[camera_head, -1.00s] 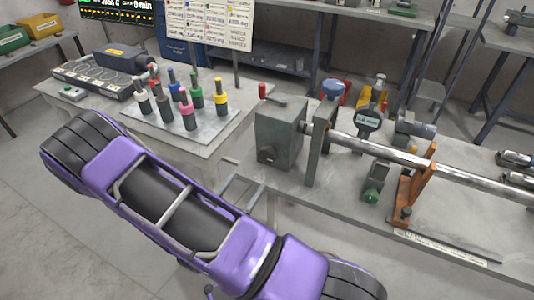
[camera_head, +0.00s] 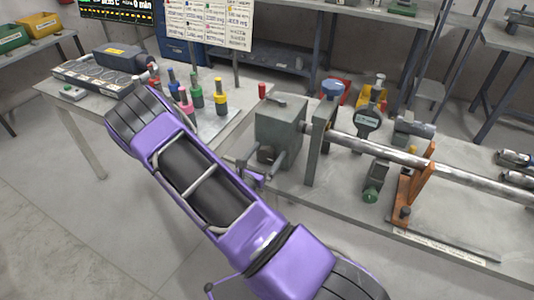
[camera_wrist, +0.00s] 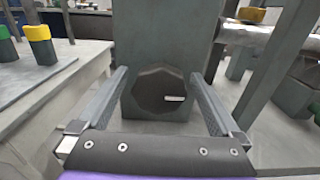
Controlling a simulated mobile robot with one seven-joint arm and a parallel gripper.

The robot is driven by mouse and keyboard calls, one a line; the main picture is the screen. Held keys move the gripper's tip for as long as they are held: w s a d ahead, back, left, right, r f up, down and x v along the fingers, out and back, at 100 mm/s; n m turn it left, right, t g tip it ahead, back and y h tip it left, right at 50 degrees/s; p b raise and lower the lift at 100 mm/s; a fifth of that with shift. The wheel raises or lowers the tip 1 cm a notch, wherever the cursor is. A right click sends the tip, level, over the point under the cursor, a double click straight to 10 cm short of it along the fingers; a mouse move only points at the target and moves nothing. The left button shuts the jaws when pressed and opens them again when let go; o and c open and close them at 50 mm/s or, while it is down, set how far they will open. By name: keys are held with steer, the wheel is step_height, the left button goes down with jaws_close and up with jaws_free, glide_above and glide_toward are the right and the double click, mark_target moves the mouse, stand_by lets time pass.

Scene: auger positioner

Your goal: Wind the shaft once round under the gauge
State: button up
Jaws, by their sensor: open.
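A bright steel shaft (camera_head: 378,150) runs rightward from a grey-green headstock box (camera_head: 281,122) on the bench. A round gauge (camera_head: 367,120) with a small display stands at the shaft, just right of the upright plate. The box's near face carries a dark faceted knob (camera_wrist: 160,92) with a short white mark on its right side. My gripper (camera_wrist: 158,75) is open and empty in front of that face. In the wrist view its fingers appear left and right of the knob, with gaps on both sides. In the head view the gripper (camera_head: 263,163) is at the box's lower front.
An orange bracket (camera_head: 419,182) stands under the shaft. A red-handled lever (camera_head: 262,92) is on top of the box. Several colour-topped tools, one of them yellow (camera_head: 220,97), stand on the left table near my arm. The floor in front is clear.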

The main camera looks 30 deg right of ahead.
steer(key=shift+c, duration=0.2)
steer(key=c, duration=1.3)
steer(key=shift+o, duration=0.2)
steer(key=shift+m, duration=0.3)
steer(key=m+b, duration=0.1)
steer(key=m, duration=0.2)
steer(key=m+b, duration=0.2)
steer(key=m, duration=0.1)
steer(key=shift+s+d+f, duration=0.1)
steer(key=shift+s+f, duration=0.05)
steer(key=shift+f, duration=0.05)
steer(key=m+b, duration=0.2)
steer(key=m, duration=0.1)
steer(key=shift+f, duration=0.1)
steer(key=shift+s+m+b, duration=0.1)
steer(key=shift+m+b, duration=0.9)
steer(key=shift+m, duration=0.2)
